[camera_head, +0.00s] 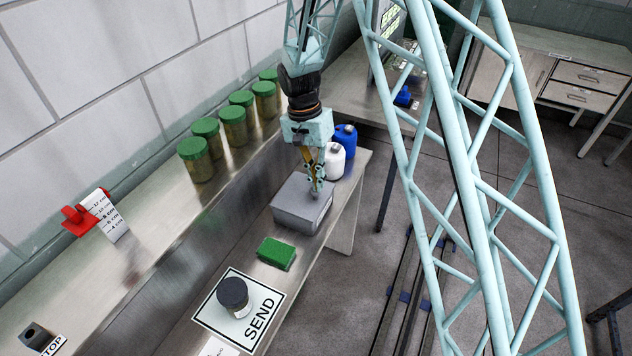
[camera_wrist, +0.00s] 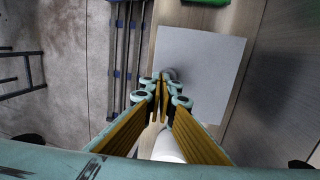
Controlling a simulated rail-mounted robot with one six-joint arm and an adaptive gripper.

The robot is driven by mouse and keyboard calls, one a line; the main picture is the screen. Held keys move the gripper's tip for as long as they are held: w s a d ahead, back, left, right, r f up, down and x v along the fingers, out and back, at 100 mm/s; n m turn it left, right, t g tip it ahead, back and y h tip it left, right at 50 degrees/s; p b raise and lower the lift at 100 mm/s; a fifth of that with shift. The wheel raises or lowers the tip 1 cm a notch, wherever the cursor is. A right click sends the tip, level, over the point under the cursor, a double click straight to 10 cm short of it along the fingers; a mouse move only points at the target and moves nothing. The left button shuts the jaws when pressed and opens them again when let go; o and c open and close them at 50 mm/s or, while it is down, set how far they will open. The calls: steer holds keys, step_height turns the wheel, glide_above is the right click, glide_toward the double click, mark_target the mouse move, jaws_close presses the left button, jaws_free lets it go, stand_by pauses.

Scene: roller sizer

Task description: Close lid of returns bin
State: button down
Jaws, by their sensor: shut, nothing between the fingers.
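The returns bin looks to be the grey box (camera_head: 300,208) on the bench, with its flat grey lid lying over the top. In the wrist view the lid (camera_wrist: 205,70) shows as a plain grey panel covering the box. My gripper (camera_head: 317,186) is shut and empty, its fingertips at the lid's far edge in the head view. In the wrist view my gripper (camera_wrist: 160,100) points down at the lid's near left edge, by a small rounded grey part (camera_wrist: 169,74). I cannot tell whether the fingertips touch the lid. The box's inside is hidden.
A white bottle (camera_head: 334,161) and a blue bottle (camera_head: 346,138) stand close behind the box. A green sponge (camera_head: 276,253) and a dark-lidded jar (camera_head: 233,296) on the SEND mat (camera_head: 262,310) lie in front. Green-lidded jars (camera_head: 195,160) line the back shelf.

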steer(key=shift+r, duration=0.1)
stand_by(0.3)
step_height(320, 180, up, 14)
steer(key=p, duration=0.1)
steer(key=shift+w+d, duration=0.2)
steer(key=shift+d, duration=0.05)
stand_by(0.6)
stand_by(0.5)
